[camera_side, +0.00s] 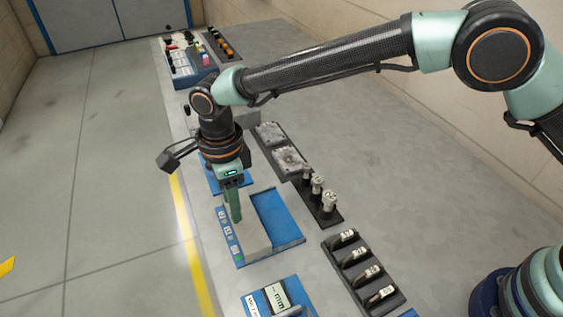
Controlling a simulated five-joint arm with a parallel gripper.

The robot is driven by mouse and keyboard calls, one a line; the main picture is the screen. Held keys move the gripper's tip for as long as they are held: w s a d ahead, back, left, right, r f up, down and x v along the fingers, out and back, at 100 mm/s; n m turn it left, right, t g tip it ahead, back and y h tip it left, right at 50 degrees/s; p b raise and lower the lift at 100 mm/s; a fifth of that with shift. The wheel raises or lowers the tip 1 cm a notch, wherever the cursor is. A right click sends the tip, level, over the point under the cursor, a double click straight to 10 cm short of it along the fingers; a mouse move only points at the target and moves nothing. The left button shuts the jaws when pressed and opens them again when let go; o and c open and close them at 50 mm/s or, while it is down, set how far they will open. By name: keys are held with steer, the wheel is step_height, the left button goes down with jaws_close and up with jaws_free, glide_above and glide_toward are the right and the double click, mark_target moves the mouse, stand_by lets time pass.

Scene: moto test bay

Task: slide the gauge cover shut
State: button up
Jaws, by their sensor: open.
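My gripper (235,212) points down over the left part of a blue-framed panel (281,215) in the middle of the bench. Its green fingers are open, but the gap between them is hard to see from this side. A pale grey slab (257,243), which looks like the sliding cover, lies across the panel just right of the fingertips. I cannot tell whether the fingers touch it. A blue floor shows to the right of the slab. The panel's left edge has a strip of small labels. I cannot make out a gauge face under the slab; my gripper hides part of it.
A blue unit with a display reading mm (277,296) stands at the near edge. A black rack (364,272) and several upright cylindrical parts (328,203) stand to the right. Grey plates (288,160) lie behind. A control box (190,65) is at the far end. Open floor lies left.

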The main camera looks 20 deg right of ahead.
steer(key=shift+r, duration=2.45)
steer(key=w+d+r+n+t+y, duration=0.1)
steer(key=d+r+n, duration=0.4)
steer(key=d, duration=0.5)
steer(key=d+r+n+t, duration=0.1)
steer(key=d+r+n, duration=0.2)
steer(key=d+r, duration=0.6)
steer(key=s+d+n+t, duration=0.1)
steer(key=s+d+n, duration=0.4)
steer(key=d, duration=0.4)
steer(key=s+d+f+n+t+h, duration=0.1)
steer(key=s+d+n+t, duration=0.1)
steer(key=s+d+n, duration=0.3)
steer(key=s+d, duration=0.1)
steer(key=d, duration=0.3)
steer(key=shift+s+d+f+t, duration=0.15)
steer(key=shift+s+f+t, duration=0.05)
steer(key=shift+s+t, duration=0.1)
